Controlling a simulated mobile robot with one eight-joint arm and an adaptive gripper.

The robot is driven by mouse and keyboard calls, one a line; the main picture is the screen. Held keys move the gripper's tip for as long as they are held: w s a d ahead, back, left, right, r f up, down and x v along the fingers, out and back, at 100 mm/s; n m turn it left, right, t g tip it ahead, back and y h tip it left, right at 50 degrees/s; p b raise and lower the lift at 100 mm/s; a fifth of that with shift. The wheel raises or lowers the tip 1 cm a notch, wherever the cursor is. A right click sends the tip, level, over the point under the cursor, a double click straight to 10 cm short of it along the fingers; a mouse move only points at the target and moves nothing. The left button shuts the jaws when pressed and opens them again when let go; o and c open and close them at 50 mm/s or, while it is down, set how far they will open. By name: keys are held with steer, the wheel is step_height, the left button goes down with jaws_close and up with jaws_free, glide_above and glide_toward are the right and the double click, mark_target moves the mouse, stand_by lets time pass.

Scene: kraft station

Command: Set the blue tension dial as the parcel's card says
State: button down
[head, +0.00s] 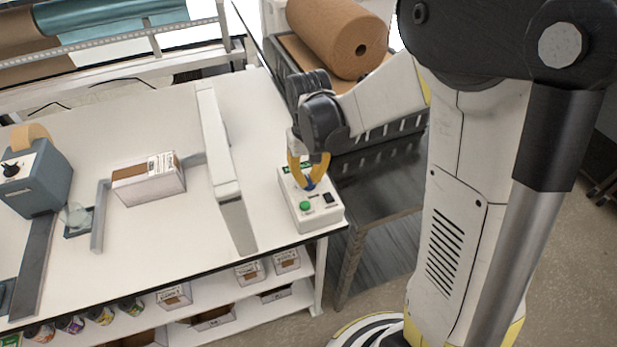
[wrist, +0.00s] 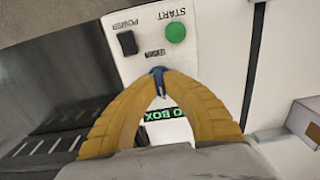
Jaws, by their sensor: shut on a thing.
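The blue tension dial (wrist: 158,76) sits on a white control box (head: 333,213) at the right end of the table. My gripper (head: 309,184) points down over the box, its yellow fingers closed around the dial. In the wrist view the fingertips (wrist: 159,80) meet on the dial and hide most of it, so its setting cannot be read. The parcel (head: 150,184), a white and brown box with a printed label or card (head: 162,163) on top, lies on the table at the left. The card's writing is too small to read in the head view.
The box also carries a green START button (wrist: 176,32), a black POWER switch (wrist: 127,43) and a green-lit display (wrist: 164,114), partly hidden. A white upright frame (head: 222,150) stands left of the box. A tape dispenser (head: 38,178) is at far left.

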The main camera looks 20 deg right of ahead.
steer(key=c, duration=1.5)
jaws_free()
step_height(320, 180, up, 12)
steer(key=t+b, duration=0.3)
steer(key=b, duration=0.2)
glide_toward(309, 179)
steer(key=s, duration=0.4)
steer(key=s+f+t+b, duration=0.3)
steer(key=s+f+t, duration=0.1)
steer(key=s, duration=0.2)
steer(key=shift+b, duration=0.35)
